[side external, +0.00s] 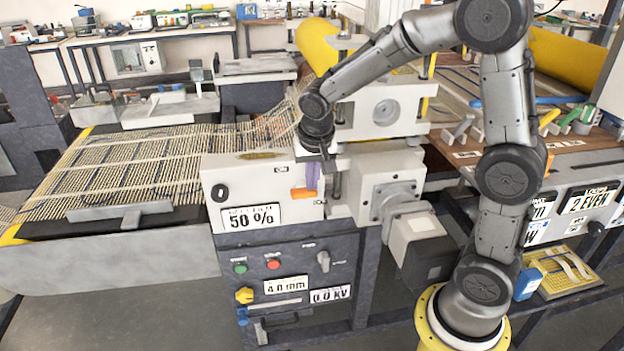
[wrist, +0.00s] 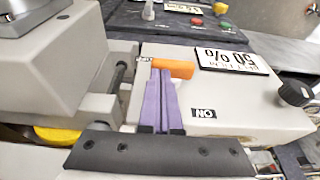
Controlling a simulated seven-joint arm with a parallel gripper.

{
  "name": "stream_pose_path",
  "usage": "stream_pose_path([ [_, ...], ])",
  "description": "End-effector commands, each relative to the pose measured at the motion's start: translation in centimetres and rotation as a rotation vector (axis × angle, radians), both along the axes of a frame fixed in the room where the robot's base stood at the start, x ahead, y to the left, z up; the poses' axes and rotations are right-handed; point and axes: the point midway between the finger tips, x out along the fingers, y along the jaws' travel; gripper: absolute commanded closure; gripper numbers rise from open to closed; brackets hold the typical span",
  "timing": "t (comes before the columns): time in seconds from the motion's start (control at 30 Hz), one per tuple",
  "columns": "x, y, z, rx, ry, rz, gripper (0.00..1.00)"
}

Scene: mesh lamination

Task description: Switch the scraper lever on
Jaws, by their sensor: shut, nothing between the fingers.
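The scraper lever is an orange bar (side external: 303,193) on the front of the light grey machine housing, lying roughly level in the side view. It also shows in the wrist view (wrist: 174,68), at the fingertips. An ON label (wrist: 204,113) is on the housing near the lever, and a second small label sits partly hidden by the lever's inner end. My gripper (side external: 311,187) points down, with purple fingers shut and empty. Its tips (wrist: 161,72) overlap the lever's inner part in both views; whether they touch it I cannot tell.
A 50 % display (side external: 251,217) and a black knob (side external: 220,192) are left of the lever. A lower panel (side external: 290,275) carries buttons and switches. A grey motor block (side external: 415,238) stands close on the right. Mesh (side external: 130,165) lies on the belt at left.

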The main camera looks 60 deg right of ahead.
Motion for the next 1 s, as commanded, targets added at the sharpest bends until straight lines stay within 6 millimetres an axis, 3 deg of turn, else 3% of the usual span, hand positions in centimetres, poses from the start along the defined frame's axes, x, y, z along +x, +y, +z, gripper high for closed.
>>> stream_pose_path([
  [1.0, -0.41, -0.42, -0.21, 0.095, -0.095, -0.002, 1.0],
])
